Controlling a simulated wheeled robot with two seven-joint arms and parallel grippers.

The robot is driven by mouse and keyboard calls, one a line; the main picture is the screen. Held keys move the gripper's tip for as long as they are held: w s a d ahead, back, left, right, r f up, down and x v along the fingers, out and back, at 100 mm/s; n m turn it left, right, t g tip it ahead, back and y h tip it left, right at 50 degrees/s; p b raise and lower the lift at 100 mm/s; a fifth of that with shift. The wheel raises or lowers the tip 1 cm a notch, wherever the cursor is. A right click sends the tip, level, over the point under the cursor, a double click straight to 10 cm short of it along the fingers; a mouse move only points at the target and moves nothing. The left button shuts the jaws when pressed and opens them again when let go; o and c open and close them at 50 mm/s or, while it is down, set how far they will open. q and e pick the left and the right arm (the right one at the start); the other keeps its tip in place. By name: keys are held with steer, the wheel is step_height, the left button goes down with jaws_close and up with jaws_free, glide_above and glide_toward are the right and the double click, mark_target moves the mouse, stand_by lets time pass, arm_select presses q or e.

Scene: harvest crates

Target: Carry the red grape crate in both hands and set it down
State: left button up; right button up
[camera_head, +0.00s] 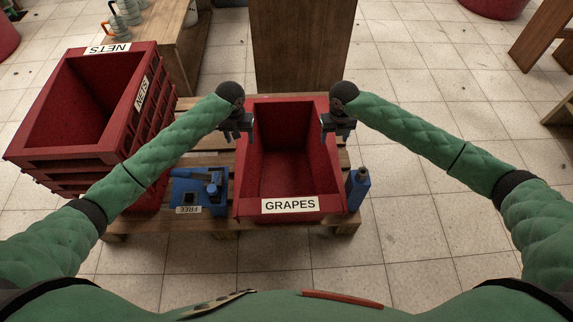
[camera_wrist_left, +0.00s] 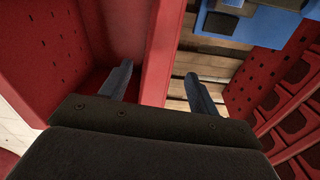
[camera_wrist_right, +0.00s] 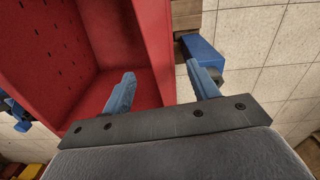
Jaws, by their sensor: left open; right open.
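The red grape crate (camera_head: 290,216), labelled GRAPES, sits upright and empty on a low wooden pallet (camera_head: 225,234). My left gripper (camera_head: 237,134) is open at the crate's left wall. In the left wrist view its fingers (camera_wrist_left: 158,85) are on either side of that wall (camera_wrist_left: 160,50). My right gripper (camera_head: 338,130) is open at the right wall. In the right wrist view its fingers (camera_wrist_right: 163,88) are on either side of that wall (camera_wrist_right: 150,40). I cannot tell whether any finger touches the crate.
Stacked red NETS crates (camera_head: 150,120) stand on the left. A wooden panel (camera_head: 300,45) stands behind. Tiled floor (camera_head: 430,240) is clear on the right.

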mark_target(242, 149)
arm_select(q)
steer(key=shift+f, duration=0.15)
arm_select(e)
steer(key=shift+f, duration=0.15)
arm_select(q)
steer(key=shift+f, duration=3.8)
arm_select(e)
steer(key=shift+f, duration=3.8)
arm_select(q)
jaws_close()
arm_select(e)
jaws_close()
arm_select(q)
steer(key=shift+r, duration=0.1)
arm_select(e)
steer(key=shift+r, duration=0.1)
